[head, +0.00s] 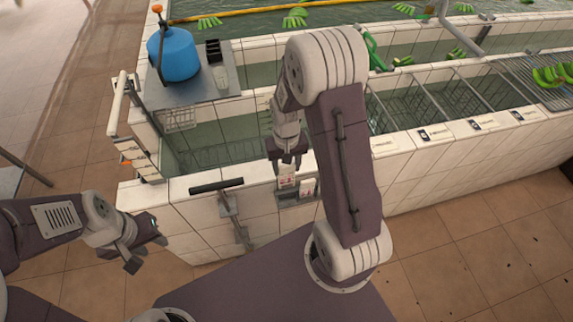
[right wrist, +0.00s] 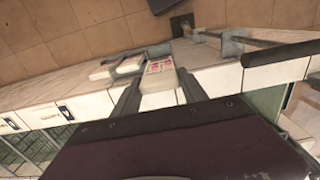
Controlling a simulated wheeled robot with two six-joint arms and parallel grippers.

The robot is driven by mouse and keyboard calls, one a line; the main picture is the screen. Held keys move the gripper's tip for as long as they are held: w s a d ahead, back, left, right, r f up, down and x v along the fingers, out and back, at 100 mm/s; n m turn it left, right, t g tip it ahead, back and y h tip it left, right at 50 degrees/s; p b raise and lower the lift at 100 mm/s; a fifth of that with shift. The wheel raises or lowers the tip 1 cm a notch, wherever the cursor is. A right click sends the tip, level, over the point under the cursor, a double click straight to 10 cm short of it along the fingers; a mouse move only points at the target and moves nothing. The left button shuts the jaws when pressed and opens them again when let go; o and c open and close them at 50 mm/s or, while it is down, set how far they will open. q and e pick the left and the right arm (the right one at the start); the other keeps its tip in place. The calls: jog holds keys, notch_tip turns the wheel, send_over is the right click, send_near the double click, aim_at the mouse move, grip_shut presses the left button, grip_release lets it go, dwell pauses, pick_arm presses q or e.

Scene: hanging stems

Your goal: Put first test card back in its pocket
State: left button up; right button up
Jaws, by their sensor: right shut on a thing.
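My right gripper (head: 286,164) is shut on a white test card (head: 287,180) with pink-red marks. In the right wrist view the card (right wrist: 159,76) stands out between the two fingers. The grey pocket holder (head: 297,197) is on the outer face of the tiled tank wall, just below and beside the held card. Another white card (head: 307,187) sits there, and pale cards (right wrist: 129,66) show beside the held one in the right wrist view. I cannot tell whether the held card's lower end is inside a pocket. My left gripper (head: 145,249) is open and empty, low at the left.
A blue container (head: 174,54) stands on a grey shelf at the back left. Tiled water tanks with wire baskets (head: 405,110) lie behind; green banana bunches (head: 550,76) lie on a rack at the right.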

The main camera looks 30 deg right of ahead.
aim_at(287, 186)
jog(key=f+b, duration=0.6)
jog(key=f, duration=0.1)
jog(key=f+b, duration=0.3)
jog(key=f, duration=0.1)
jog(key=shift+d, duration=0.25)
jog(key=shift+f+b, duration=0.55)
jog(key=shift+f, duration=0.1)
jog(key=shift+f+b, duration=0.3)
jog(key=shift+f, duration=0.1)
jog(key=o, duration=1.4)
jog(key=shift+c, duration=0.2)
jog(key=shift+r, duration=0.1)
notch_tip(287, 186, up, 9)
jog(key=shift+w, duration=0.1)
